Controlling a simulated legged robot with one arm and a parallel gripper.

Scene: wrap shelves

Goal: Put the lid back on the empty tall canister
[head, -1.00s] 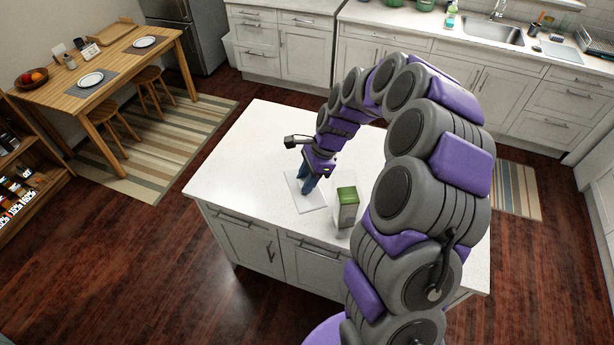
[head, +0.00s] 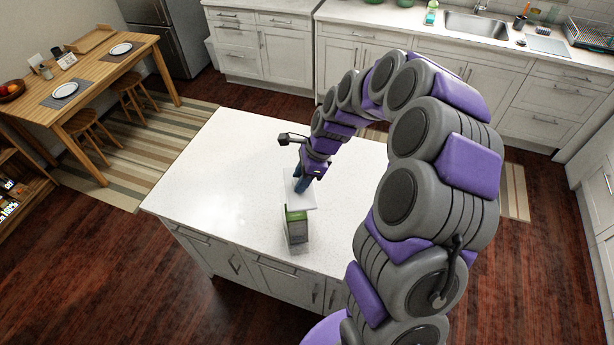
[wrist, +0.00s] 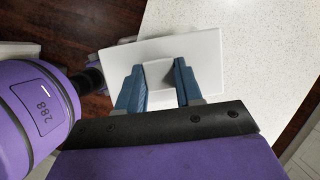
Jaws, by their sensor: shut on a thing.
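A white, flat, rectangular lid (head: 304,200) is under my gripper (head: 301,184) in the head view. In the wrist view the lid (wrist: 205,62) is a white plate, and my gripper's blue fingers (wrist: 158,70) are shut on a grey block-like handle (wrist: 160,74) in its middle. The lid overlaps both counter and dark floor there, so it seems raised. A tall box-shaped canister (head: 297,232), green at the top and greyish on its front, stands upright near the counter's front edge, just in front of the lid. Whether it is empty is not clear. The wrist view does not clearly show it.
The white island counter (head: 215,190) is clear to the left of my gripper. My arm covers its right side. A wooden table (head: 90,75) with plates and stools stands at the left. A sink counter (head: 400,17) runs along the back.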

